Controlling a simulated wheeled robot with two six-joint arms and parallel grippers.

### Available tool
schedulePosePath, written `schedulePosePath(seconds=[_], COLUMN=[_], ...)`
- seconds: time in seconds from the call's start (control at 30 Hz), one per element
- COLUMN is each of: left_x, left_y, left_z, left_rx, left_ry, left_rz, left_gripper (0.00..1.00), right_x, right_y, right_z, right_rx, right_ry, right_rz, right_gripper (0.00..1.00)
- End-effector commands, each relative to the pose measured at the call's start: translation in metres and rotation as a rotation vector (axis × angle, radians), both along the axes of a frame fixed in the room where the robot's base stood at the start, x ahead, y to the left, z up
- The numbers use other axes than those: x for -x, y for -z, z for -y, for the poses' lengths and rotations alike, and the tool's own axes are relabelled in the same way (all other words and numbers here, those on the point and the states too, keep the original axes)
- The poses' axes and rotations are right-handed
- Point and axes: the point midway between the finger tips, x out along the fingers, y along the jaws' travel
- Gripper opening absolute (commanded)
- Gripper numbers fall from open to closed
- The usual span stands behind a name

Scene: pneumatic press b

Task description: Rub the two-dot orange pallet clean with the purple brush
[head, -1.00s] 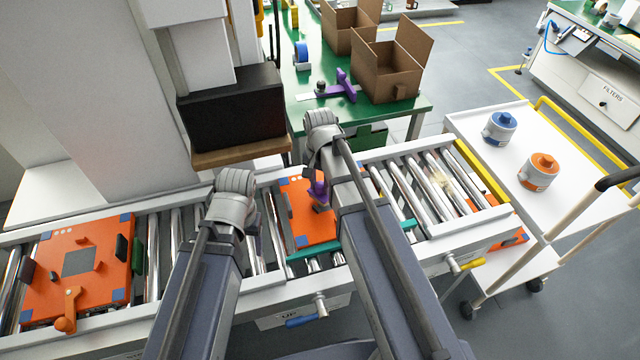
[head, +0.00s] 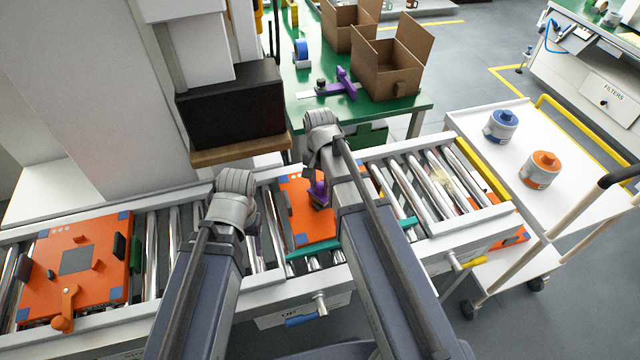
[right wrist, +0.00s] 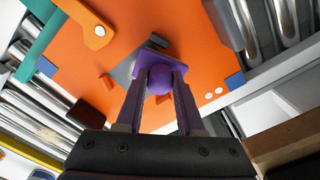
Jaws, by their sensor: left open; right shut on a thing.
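The two-dot orange pallet (head: 303,222) lies on the roller conveyor, partly hidden by my arms in the head view. The right wrist view shows its orange face (right wrist: 195,45), two white dots, a blue corner and a grey patch (right wrist: 122,72). My right gripper (right wrist: 159,84) is shut on the knob of the purple brush (right wrist: 150,62). The brush is over the pallet's face at the grey patch; I cannot tell whether it touches. The brush also shows in the head view (head: 320,194). My left gripper (head: 232,205) is left of this pallet, its fingers hidden behind its wrist.
Another orange pallet (head: 98,264) with three dots lies at the conveyor's left. A black block (head: 232,108) of a machine overhangs behind. A teal bar (head: 312,246) crosses the rollers by the near pallet edge. A white cart (head: 505,165) with two canisters stands right.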

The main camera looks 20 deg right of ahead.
Motion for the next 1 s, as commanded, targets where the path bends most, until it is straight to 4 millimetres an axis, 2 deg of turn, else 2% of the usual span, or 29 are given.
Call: schedulePosePath(seconds=[0.17,0.2,0.3,1.0], left_x=[0.0000,0.0000,0.0000,0.0000], left_y=[0.0045,0.0034,0.0032,-0.0039], left_z=[0.0000,0.0000,0.0000,0.0000], left_rx=[0.000,0.000,0.000,0.000], left_ry=[0.000,0.000,0.000,0.000], left_rz=[0.000,0.000,0.000,0.000], left_gripper=[0.67,0.67,0.67,0.67], right_x=[0.0000,0.0000,0.0000,0.0000], right_y=[0.0045,0.0034,0.0032,-0.0040], right_z=[0.0000,0.0000,0.0000,0.0000], right_rx=[0.000,0.000,0.000,0.000], right_ry=[0.000,0.000,0.000,0.000], right_rz=[0.000,0.000,0.000,0.000], right_gripper=[0.00,0.40,0.49,0.49])
